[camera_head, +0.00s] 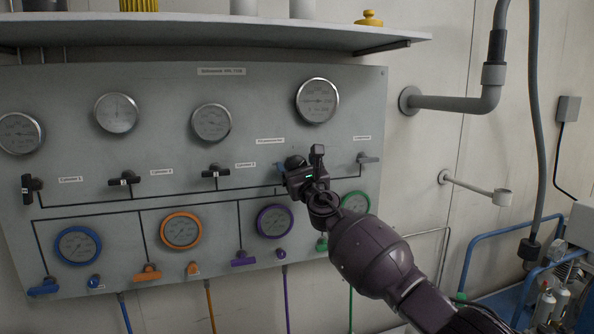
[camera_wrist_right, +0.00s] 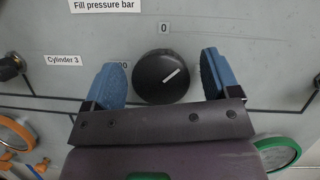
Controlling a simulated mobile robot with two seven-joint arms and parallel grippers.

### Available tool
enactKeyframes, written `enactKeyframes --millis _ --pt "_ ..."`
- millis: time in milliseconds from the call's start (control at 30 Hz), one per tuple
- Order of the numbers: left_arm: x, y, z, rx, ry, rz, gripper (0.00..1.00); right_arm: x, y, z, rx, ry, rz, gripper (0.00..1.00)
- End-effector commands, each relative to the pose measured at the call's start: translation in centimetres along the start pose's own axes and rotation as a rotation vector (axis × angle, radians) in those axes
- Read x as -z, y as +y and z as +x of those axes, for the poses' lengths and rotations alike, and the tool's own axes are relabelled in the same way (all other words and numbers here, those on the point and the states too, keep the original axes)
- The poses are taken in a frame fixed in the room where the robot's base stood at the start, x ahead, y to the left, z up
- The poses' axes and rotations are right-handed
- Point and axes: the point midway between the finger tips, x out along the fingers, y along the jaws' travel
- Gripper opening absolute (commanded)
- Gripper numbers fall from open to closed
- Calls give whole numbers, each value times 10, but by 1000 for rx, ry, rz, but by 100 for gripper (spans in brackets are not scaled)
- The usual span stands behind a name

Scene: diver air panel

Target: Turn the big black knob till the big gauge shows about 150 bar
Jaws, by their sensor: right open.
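The big black knob (camera_wrist_right: 152,85) is on the grey panel, under a "0" mark, in the right wrist view. Its white line points up and to the right. My right gripper (camera_wrist_right: 162,75) is open, with one blue-padded finger on each side of the knob; small gaps show between pads and knob. In the head view my right gripper (camera_head: 299,165) is at the panel and partly hides the knob. The big gauge (camera_head: 318,100) is above it at the panel's upper right; its reading is too small to tell. My left gripper is not in view.
Other grey gauges (camera_head: 212,123) and black valve handles (camera_head: 215,172) are to the left. Coloured gauges (camera_head: 180,230) and small valves line the panel's lower part. A shelf (camera_head: 220,34) juts out above, and a grey pipe (camera_head: 450,103) is at right.

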Motion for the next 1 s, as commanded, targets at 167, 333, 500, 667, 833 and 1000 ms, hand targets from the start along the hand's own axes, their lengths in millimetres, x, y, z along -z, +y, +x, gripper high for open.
enactKeyframes --millis 167,333,500,667,833,1000 --pt "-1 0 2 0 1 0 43 0 0 4 0 1 1 82" --pt "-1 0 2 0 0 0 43 0 0 4 0 1 1 82" --pt "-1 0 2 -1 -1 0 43 0 0 4 0 1 1 64" --pt "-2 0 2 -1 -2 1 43 0 0 4 0 1 1 39" --pt "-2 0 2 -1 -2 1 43 0 0 4 1 1 4 33" --pt "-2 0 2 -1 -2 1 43 0 0 3 14 0 34 33"
